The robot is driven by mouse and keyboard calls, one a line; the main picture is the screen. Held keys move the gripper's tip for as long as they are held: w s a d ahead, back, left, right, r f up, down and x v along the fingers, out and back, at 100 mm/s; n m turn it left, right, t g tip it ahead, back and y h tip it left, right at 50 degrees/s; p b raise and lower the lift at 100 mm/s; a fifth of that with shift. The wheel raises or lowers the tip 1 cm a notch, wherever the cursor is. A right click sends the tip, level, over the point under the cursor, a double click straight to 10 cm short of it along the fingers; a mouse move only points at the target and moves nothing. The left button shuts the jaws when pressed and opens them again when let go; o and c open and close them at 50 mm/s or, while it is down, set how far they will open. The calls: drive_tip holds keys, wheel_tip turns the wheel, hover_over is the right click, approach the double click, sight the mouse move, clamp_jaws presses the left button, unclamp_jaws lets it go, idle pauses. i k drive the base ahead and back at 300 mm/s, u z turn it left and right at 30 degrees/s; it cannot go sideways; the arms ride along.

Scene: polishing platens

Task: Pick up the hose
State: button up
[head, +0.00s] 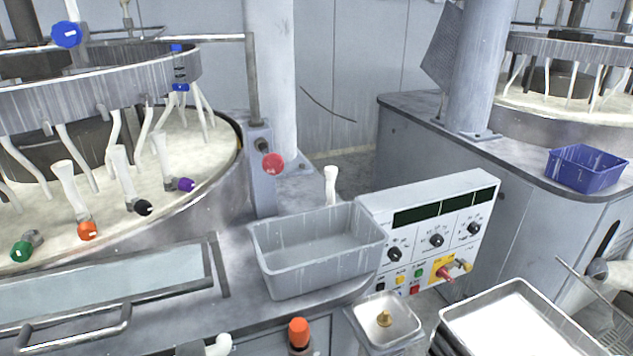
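Several white hose-like tubes (118,130) hang from the ring (90,95) over the round platen (215,150) at the left. A short white tube end (331,185) stands up behind the grey basin (318,250). Another curved white piece (218,345) is cut off by the bottom edge. I cannot tell which of these is the task's hose. A thin dark curved line (325,105) shows against the back wall. I see no part that is clearly my gripper.
A control panel (432,230) with knobs stands right of the basin. A blue bin (587,168) sits on the right bench. A metal tray (515,320) is at the lower right.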

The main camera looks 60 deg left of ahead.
sight(330, 171)
drive_tip(key=u, duration=1.95)
